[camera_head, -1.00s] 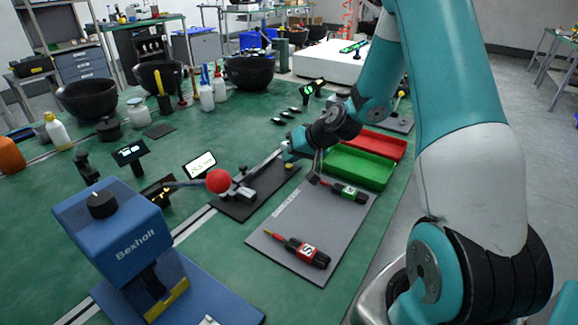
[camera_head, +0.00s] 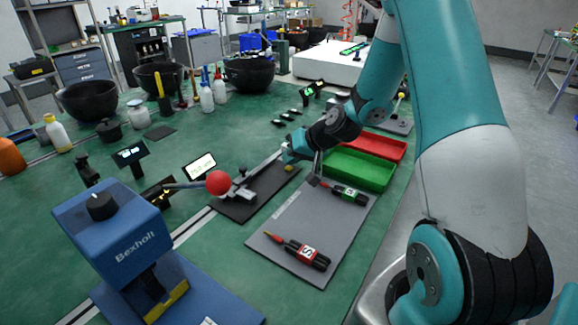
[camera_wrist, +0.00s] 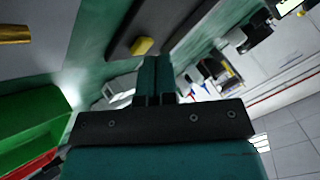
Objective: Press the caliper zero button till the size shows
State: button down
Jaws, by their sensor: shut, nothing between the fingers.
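The silver caliper (camera_head: 264,166) lies on a dark mat (camera_head: 238,211), its beam running up to the right towards my gripper. A small lit display (camera_head: 200,167) with dark marks stands left of it; the marks are too small to read. My gripper (camera_head: 287,159) is shut and empty, low over the mat's far end, close to a small yellow block (camera_head: 290,169). In the wrist view the fingertips (camera_wrist: 155,62) point towards the yellow block (camera_wrist: 142,46), which lies just beyond them on the dark mat. I cannot make out the zero button or any contact.
A red ball (camera_head: 219,182) on a rod and a blue Bexholt machine (camera_head: 120,235) stand at the left front.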

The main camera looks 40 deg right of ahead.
jog(key=shift+r, duration=0.55)
jog(key=shift+r+p, duration=2.15)
jog(key=shift+r, duration=0.4)
jog(key=shift+f, duration=0.1)
